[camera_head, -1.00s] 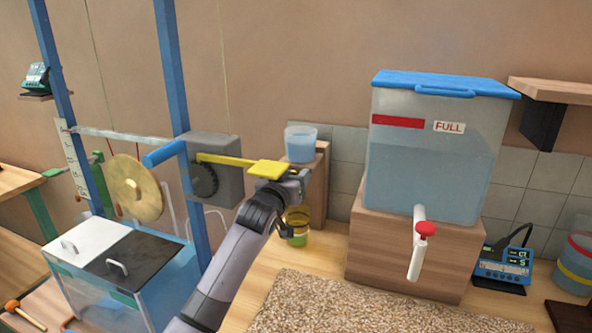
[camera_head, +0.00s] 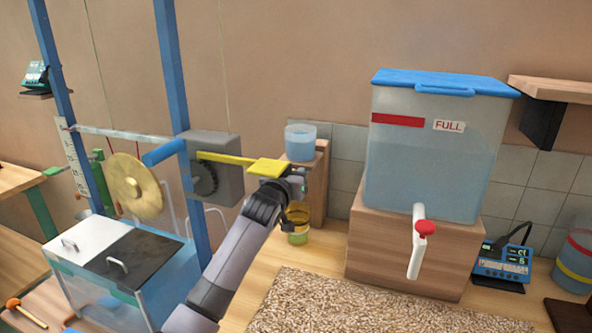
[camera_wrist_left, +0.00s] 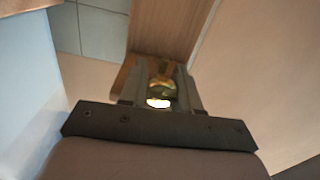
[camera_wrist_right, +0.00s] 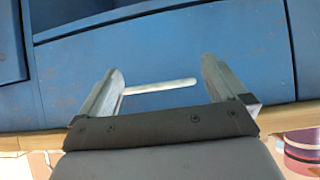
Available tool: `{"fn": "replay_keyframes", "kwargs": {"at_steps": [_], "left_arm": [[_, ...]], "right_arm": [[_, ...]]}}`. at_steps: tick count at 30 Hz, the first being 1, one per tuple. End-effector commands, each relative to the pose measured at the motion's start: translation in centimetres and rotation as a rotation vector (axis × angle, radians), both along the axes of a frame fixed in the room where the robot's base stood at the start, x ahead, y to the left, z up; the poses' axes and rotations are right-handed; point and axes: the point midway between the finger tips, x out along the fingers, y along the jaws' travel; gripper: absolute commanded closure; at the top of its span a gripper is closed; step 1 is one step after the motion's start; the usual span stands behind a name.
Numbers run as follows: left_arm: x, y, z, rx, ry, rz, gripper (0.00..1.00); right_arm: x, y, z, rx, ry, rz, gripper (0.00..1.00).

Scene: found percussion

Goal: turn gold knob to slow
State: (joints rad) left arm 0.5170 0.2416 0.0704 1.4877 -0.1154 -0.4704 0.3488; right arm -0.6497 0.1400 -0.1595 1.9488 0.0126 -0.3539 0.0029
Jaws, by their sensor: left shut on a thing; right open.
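My left gripper (camera_wrist_left: 160,92) is shut on a small gold, shiny round thing (camera_wrist_left: 161,87), which I take to be the gold knob. The fingers hide most of it, and no slow mark can be read. In the head view my left arm reaches up from the bottom, its wrist beside the yellow lever's right end. A gold and green round thing (camera_head: 298,230) shows below that wrist; I cannot tell whether it is the same knob.
A grey box (camera_head: 222,178) with a dark dial and yellow lever (camera_head: 240,160) stands left of the wrist. A water cup (camera_head: 300,142) sits on a wooden stand. A water tank (camera_head: 430,160) with a red tap (camera_head: 425,229) stands right. A gold disc (camera_head: 135,190) hangs left.

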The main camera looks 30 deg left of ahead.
Motion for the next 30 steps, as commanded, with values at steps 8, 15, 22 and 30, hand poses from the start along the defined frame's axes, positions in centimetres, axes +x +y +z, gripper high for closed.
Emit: {"fn": "replay_keyframes", "kwargs": {"at_steps": [8,15,22,30], "left_arm": [[0.0,0.0,0.0,0.072,0.016,0.000,0.99],[0.0,0.0,0.0,0.071,0.016,0.000,0.45],[-0.1,0.0,0.0,0.070,0.017,0.000,0.45],[-2.1,-0.5,-0.1,0.070,0.017,-0.001,0.45]], "right_arm": [[0.0,0.0,0.0,0.000,-0.001,0.000,0.01],[0.0,0.0,0.0,0.000,-0.001,0.000,0.01],[0.1,0.0,0.0,0.000,-0.001,0.000,0.01],[0.1,0.0,-0.3,0.000,-0.002,0.000,0.01]]}}
